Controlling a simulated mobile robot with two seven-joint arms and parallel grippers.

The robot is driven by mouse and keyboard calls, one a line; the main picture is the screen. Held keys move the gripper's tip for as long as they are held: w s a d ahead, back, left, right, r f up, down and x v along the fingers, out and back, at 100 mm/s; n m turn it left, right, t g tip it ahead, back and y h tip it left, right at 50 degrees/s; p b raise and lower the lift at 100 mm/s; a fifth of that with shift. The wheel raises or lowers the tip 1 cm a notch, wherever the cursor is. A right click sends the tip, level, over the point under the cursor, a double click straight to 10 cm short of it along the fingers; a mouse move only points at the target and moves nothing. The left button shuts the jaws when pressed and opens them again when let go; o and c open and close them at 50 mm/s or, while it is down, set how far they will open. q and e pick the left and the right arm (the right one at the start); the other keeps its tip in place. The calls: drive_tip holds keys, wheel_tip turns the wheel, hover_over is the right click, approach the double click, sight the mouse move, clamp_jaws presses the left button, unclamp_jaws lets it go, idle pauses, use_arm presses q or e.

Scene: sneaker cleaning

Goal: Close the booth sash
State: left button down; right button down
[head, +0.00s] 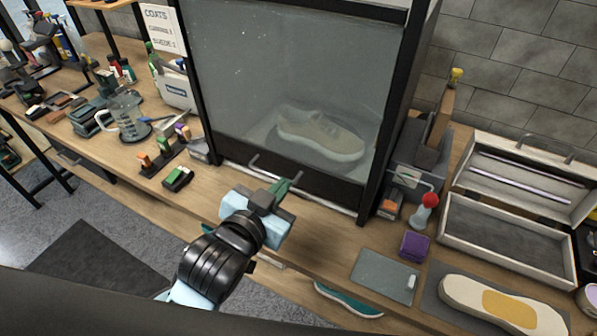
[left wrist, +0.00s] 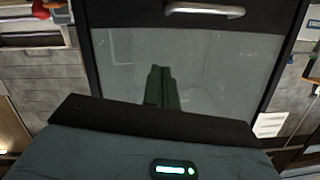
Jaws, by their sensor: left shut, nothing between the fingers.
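The booth sash (head: 290,75) is a dusty clear pane with a black bottom rail (head: 325,188) and a metal bar handle (head: 257,172). It is low in the booth's black frame. A pale strip shows under the rail; I cannot tell if a gap remains. My left gripper (head: 282,187) has its green fingers together, empty, close to the handle; contact is unclear. In the left wrist view the shut fingers (left wrist: 163,88) appear before the pane, with the handle (left wrist: 205,10) at the top. My right gripper is not in view.
A pale sneaker (head: 320,136) sits behind the pane. A glass jug (head: 126,115) and bottles stand left on the wooden bench. A purple block (head: 414,245), grey plate (head: 385,275), insole (head: 500,305) and open case (head: 500,235) lie right.

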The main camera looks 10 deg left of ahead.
sight(304, 168)
use_arm(q)
drive_tip(key=x, duration=0.9)
drive_tip(key=shift+w+d, duration=0.1)
drive_tip(key=shift+w, duration=0.15)
drive_tip(key=shift+w+f, duration=0.15)
drive_tip(key=shift+f, duration=0.45)
drive_tip(key=shift+w+f, duration=0.15)
drive_tip(key=shift+f, duration=0.5)
drive_tip(key=shift+a+f, duration=0.35)
drive_tip(key=shift+f, duration=0.5)
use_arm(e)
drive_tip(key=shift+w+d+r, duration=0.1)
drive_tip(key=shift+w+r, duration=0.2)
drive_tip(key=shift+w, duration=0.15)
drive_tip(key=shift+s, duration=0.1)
